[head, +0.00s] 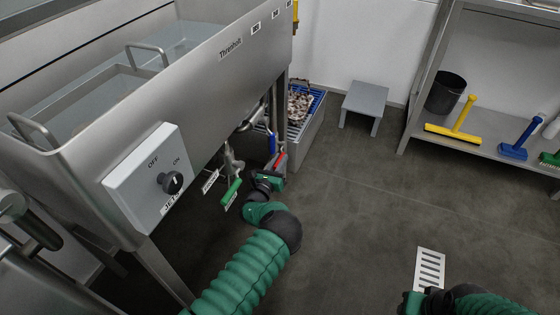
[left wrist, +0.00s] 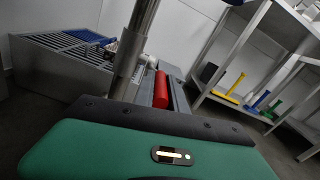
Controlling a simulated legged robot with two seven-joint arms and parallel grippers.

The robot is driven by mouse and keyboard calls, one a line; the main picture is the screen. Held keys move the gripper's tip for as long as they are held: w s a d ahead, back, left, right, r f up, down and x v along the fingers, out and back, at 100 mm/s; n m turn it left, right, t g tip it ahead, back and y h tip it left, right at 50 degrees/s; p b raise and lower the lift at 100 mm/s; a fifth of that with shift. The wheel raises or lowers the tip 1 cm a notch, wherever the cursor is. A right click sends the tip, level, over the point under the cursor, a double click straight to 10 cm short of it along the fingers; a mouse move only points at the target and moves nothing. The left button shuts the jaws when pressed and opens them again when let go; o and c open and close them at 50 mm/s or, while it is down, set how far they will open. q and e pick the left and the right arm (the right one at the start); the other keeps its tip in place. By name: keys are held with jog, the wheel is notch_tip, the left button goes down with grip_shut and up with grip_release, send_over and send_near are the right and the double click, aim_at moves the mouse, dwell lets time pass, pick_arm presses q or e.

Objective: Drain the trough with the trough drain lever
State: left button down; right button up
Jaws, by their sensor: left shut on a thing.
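The red handle (left wrist: 161,90) also shows in the left wrist view, just beyond the gripper body, beside a steel pipe. The fingertips are mostly hidden. Part of my right gripper (head: 412,303) shows at the bottom right, its jaws unclear.
A control box (head: 150,178) with an OFF/ON knob is on the trough's front. A grated basin (head: 305,118), a grey step stool (head: 364,102) and a shelf (head: 480,143) with brushes and a black bucket stand behind. The floor between is clear, with a drain grate (head: 429,268).

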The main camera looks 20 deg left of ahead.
pick_arm(q)
notch_tip(320, 180, up, 2)
jog(key=g+p, duration=0.2)
jog(key=p, duration=0.3)
jog(key=shift+w+r+p, duration=0.1)
jog(key=shift+r+p, duration=0.05)
jog(key=shift+p, duration=0.15)
jog(key=shift+g, duration=0.4)
jog(key=shift+f, duration=0.25)
jog(key=c, duration=1.4)
grip_release()
jog(key=shift+o, duration=0.2)
